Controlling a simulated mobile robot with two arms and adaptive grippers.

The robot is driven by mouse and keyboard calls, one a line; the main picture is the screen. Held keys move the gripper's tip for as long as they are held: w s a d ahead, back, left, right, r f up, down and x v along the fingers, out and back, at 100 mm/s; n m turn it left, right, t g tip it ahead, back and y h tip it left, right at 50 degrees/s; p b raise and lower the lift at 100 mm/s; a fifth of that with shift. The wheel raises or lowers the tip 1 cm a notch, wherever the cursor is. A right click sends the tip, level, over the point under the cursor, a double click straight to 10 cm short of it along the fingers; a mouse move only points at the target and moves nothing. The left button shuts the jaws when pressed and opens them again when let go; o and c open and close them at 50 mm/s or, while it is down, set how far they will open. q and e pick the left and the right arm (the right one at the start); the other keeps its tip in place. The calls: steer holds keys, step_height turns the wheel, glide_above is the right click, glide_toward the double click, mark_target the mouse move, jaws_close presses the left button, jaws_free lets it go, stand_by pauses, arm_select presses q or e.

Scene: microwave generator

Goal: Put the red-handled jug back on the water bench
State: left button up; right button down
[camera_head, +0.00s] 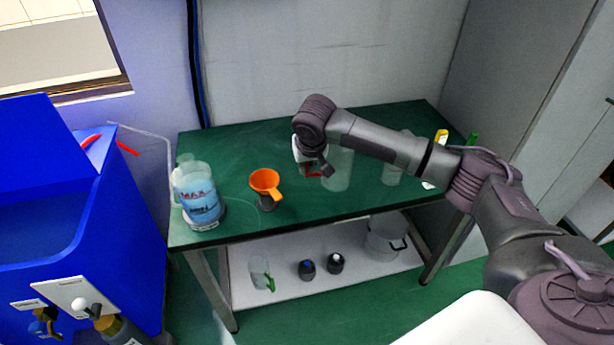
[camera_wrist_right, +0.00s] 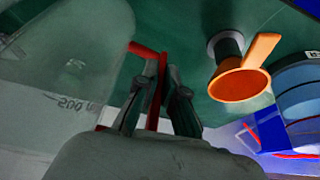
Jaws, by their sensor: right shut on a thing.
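The red-handled jug (camera_head: 338,170) is clear and shows over the green top of the water bench (camera_head: 235,150), right of its middle. My right gripper (camera_head: 315,168) is shut on its red handle. In the right wrist view the red handle passes between the fingers of the gripper (camera_wrist_right: 158,95), and the clear jug body (camera_wrist_right: 65,70) with faint markings is at the left. The jug looks upright in the head view. I cannot tell whether its base touches the bench top. My left gripper is not in view.
An orange funnel (camera_head: 265,181) and a blue-labelled clear container (camera_head: 199,199) stand left on the bench. Another clear vessel (camera_head: 394,172) is to the right, near yellow (camera_head: 441,136) and green (camera_head: 472,139) handles. The lower shelf (camera_head: 300,291) holds several items. A blue machine (camera_head: 90,220) stands left.

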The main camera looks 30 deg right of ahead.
mark_target(307, 173)
steer(key=shift+w+d+f, duration=0.15)
steer(key=shift+w+f, duration=0.25)
steer(key=shift+w, duration=0.05)
steer(key=shift+f, duration=1.9)
steer(key=shift+s, duration=0.1)
steer(key=c, duration=1.3)
jaws_free()
steer(key=shift+f, duration=0.1)
steer(key=v, duration=1.2)
